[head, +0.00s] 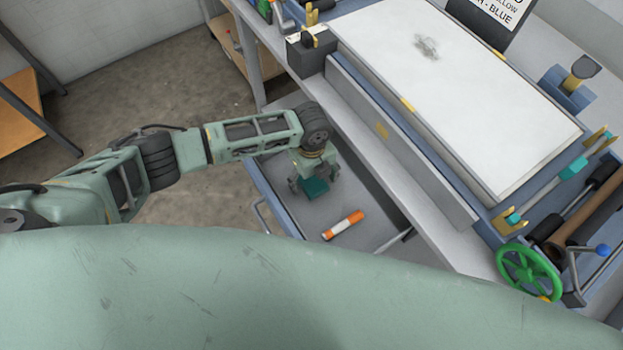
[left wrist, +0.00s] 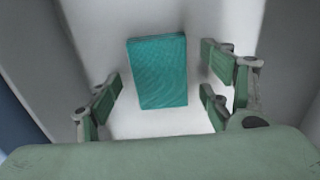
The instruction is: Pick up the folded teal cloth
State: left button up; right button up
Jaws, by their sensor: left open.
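The folded teal cloth (head: 316,188) lies on the floor of an open drawer (head: 288,211) below the press. In the left wrist view the cloth (left wrist: 157,72) is a flat teal rectangle on the pale drawer floor. My left gripper (head: 308,184) reaches down into the drawer over the cloth. Its fingers also show in the left wrist view (left wrist: 165,95), spread apart on either side of the cloth's near part. It is open and holds nothing. Whether the fingertips touch the drawer floor cannot be told. My right gripper is not in view.
An orange and white tube (head: 343,225) lies in the drawer, nearer me than the cloth. Drawer walls surround the gripper. A green handwheel (head: 528,272) stands at the right.

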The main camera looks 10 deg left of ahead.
aim_at(312, 179)
pick_arm(q)
jog(key=c, duration=1.1)
jog(key=shift+r, duration=0.1)
jog(key=shift+c, duration=0.2)
jog(key=shift+r, duration=0.6)
notch_tip(312, 179, up, 3)
jog(key=shift+f+b, duration=0.1)
jog(key=shift+b, duration=0.45)
jog(key=s+d+r+b, duration=0.1)
jog(key=s+d+r, duration=0.6)
jog(key=d, duration=0.2)
jog(key=shift+s+b, duration=0.2)
jog(key=shift+b, duration=0.15)
